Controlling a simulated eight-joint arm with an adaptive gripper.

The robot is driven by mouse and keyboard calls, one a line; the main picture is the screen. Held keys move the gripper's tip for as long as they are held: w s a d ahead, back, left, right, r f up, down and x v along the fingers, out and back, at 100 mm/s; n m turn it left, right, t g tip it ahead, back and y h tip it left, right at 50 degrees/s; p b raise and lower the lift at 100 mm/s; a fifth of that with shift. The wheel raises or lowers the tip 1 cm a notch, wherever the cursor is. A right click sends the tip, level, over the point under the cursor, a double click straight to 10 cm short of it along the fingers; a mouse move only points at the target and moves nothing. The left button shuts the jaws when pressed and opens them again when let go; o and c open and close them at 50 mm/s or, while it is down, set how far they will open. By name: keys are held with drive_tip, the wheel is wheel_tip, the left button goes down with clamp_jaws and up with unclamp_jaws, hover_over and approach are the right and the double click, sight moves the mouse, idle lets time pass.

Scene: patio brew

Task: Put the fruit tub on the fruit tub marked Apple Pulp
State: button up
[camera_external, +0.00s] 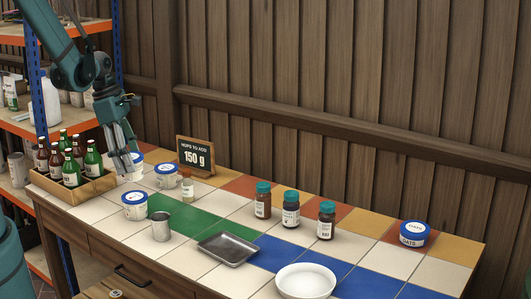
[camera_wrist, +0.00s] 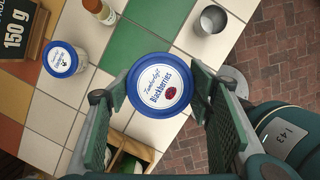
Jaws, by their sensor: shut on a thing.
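My gripper (camera_external: 123,152) is shut on a round white fruit tub (camera_external: 137,171) with a blue-rimmed lid. In the wrist view this tub (camera_wrist: 161,86) reads Blackberries and sits upright between my fingers (camera_wrist: 160,105). It looks much larger there than the other tub, so it appears raised above the table. A second tub (camera_external: 167,177) stands near the sign and also shows at the left of the wrist view (camera_wrist: 60,61); its fruit name is too small to read. A third tub (camera_external: 135,206) stands nearer the front edge; its label is unreadable.
A wooden crate of bottles (camera_external: 75,190) is close on the left. A small bottle (camera_external: 187,187), a metal cup (camera_external: 161,226), a metal tray (camera_external: 228,249) and the 150 g sign (camera_external: 195,155) stand around the tubs. Several dark jars (camera_external: 291,212) are farther right.

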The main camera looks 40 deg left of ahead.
sight(132, 176)
drive_tip(key=shift+f, duration=0.9)
drive_tip(key=shift+f+b, duration=0.45)
drive_tip(key=shift+f, duration=1.65)
drive_tip(key=shift+f, duration=0.1)
drive_tip(key=o, duration=1)
drive_tip(key=shift+r, duration=0.2)
drive_tip(key=shift+p+v, duration=0.9)
drive_tip(key=shift+v, duration=5)
